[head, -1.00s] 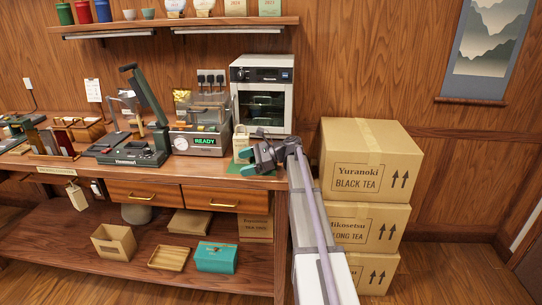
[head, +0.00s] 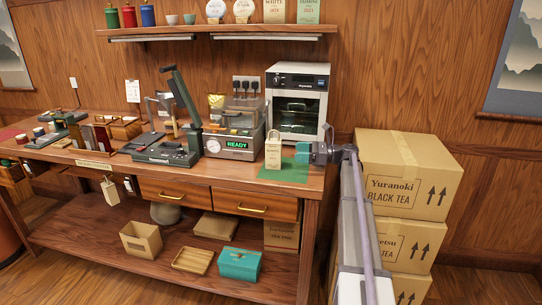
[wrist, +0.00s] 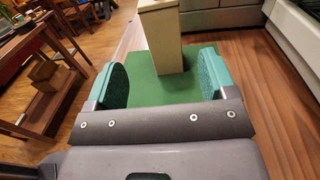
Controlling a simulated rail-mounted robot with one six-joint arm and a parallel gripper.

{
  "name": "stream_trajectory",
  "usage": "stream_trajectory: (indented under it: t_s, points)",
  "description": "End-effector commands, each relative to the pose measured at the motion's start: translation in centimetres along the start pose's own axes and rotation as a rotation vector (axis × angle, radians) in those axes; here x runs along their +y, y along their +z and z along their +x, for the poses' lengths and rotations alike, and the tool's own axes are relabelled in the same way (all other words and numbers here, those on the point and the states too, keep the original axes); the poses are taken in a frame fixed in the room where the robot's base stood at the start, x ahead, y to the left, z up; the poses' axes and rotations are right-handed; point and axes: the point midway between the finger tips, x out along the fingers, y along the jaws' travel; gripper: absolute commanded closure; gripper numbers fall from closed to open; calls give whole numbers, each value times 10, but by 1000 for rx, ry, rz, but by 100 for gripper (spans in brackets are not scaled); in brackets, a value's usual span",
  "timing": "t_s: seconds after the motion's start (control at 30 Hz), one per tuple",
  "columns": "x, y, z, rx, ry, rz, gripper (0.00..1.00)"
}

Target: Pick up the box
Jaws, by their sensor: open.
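A cream box (head: 273,153) with a small loop on top and dark lettering stands upright on a green mat (head: 290,174) at the right end of the wooden counter. My gripper (head: 303,153) is just right of it in the head view, with teal finger pads. In the wrist view, my gripper (wrist: 163,65) is open and empty. The box (wrist: 160,38) stands ahead, in line with the gap between the fingers, its top cut off by the frame. The green mat (wrist: 150,92) spreads below the fingers.
A white oven (head: 297,100) stands behind the mat. Stacked cartons (head: 405,185) stand right of the counter. A shelf (head: 220,32) hangs above.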

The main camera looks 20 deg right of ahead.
Motion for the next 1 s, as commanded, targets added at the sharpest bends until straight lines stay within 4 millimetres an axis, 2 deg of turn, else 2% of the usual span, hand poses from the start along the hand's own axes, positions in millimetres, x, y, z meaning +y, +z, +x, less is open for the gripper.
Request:
stream_trajectory:
  t_s: [0.2,0.47,0.7,0.9,1.0]
  points:
    - [1,0,42,1,4,-1,22]
    - [-1,-1,59,1,2,-2,22]
    - [-4,-3,100,1,2,-2,22]
    - [-4,-3,103,1,1,-2,22]
    - [-4,-3,103,1,1,-2,30]
